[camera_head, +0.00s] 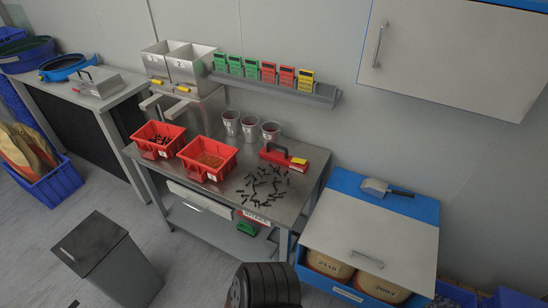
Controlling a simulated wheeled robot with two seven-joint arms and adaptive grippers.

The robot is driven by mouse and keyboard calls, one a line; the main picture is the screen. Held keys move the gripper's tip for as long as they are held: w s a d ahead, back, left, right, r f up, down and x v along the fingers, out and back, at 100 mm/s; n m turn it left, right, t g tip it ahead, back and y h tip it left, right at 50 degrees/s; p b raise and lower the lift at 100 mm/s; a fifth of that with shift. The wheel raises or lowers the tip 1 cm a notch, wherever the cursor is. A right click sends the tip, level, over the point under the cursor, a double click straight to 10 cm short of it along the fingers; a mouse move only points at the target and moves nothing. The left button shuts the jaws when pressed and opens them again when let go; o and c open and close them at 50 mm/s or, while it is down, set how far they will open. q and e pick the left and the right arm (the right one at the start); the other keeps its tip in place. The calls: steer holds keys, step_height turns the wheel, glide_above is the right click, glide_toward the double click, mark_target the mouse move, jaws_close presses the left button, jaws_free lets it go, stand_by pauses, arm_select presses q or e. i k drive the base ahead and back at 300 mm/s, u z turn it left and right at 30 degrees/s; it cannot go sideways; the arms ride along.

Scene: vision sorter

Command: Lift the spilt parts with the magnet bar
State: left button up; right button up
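The magnet bar (316,159) is a red block with a black handle and a yellow label on its top. It lies at the back right of the metal table (222,199). The spilt parts (263,186) are many small dark pins scattered on the tabletop just in front of the bar. Some lie close to the table's front edge. The bar looks apart from most of them; whether any touch it is too small to tell. Neither of my grippers is in view.
Two red bins (158,140) (208,158) stand left of the spill; the left one holds dark parts, the right one brownish contents. Several grey cups (270,132) stand behind. A shelf (318,97) with coloured cards hangs above. A blue chest (415,206) stands right.

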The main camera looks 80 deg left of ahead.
mark_target(285, 159)
steer(key=u, duration=0.8)
steer(key=i, duration=0.75)
steer(key=u, duration=1)
steer(key=i, duration=0.2)
steer(key=u, duration=0.25)
